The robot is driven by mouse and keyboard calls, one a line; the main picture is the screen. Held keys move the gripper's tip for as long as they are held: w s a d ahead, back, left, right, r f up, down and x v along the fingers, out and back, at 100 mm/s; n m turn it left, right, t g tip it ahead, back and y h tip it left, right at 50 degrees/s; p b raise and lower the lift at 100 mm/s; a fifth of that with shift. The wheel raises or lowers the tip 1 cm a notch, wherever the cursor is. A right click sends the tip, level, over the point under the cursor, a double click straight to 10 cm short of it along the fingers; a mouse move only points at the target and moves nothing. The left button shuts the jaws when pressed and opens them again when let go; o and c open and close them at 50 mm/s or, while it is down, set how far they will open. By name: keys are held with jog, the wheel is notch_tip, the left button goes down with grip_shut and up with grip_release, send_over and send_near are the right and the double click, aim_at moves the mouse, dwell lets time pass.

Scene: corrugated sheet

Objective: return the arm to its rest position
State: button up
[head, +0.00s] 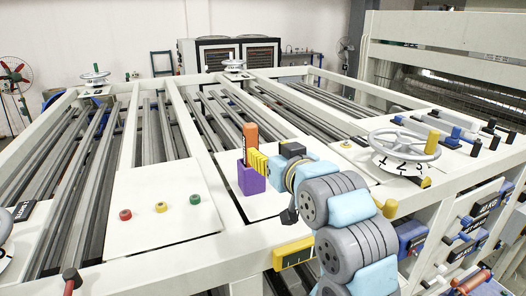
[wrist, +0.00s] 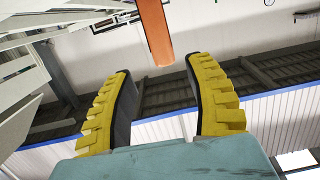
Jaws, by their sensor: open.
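My gripper (head: 257,162) is in the middle of the head view, with its yellow fingers pointing left. It is close to a purple holder (head: 252,181) on a white panel. An orange bar (head: 250,142) stands upright at the holder, near the fingertips. In the wrist view the two yellow fingers of my gripper (wrist: 157,75) are spread apart with nothing between them. The orange bar (wrist: 155,30) shows just beyond the fingertips. I cannot tell from these views whether a finger touches it. My grey and light-blue arm reaches in from the lower right.
A panel (head: 160,205) with red, yellow and green buttons lies to the left. A white handwheel (head: 404,150) with a yellow knob stands to the right. Long metal rollers (head: 65,195) fill the open bays of the frame. Blue and black clamps line the right edge.

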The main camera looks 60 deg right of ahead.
jog(key=shift+s+a+r, duration=0.1)
jog(key=shift+s+a, duration=0.3)
jog(key=shift+s, duration=0.05)
jog(key=shift+w, duration=0.1)
